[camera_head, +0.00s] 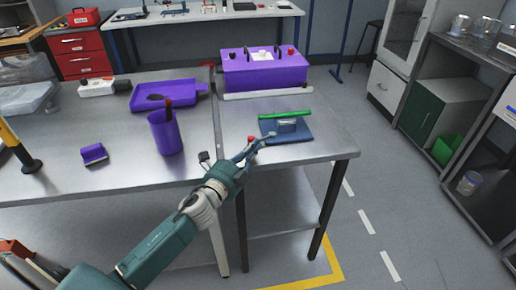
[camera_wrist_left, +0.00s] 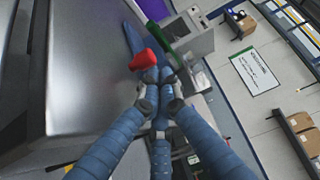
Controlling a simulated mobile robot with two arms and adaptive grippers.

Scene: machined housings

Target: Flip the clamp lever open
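The clamp sits on a blue base plate (camera_head: 296,136) near the right end of the metal table. It carries a grey block (camera_head: 288,125) and a long green bar (camera_head: 285,115). A red knob (camera_head: 251,139), seemingly the lever's end, shows at the near left of the plate. My left gripper (camera_head: 258,146) is right beside this knob. In the left wrist view its blue fingertips (camera_wrist_left: 158,77) come together just short of the red knob (camera_wrist_left: 144,60), with no gap that I can make out. The lever's shaft is mostly hidden. My right gripper is not in view.
A purple box (camera_head: 262,71) stands behind the clamp, with a pale bar (camera_head: 267,95) in front of it. A purple cup (camera_head: 166,133) and a purple tray (camera_head: 168,96) are to the left. The table's front edge is close to my left arm.

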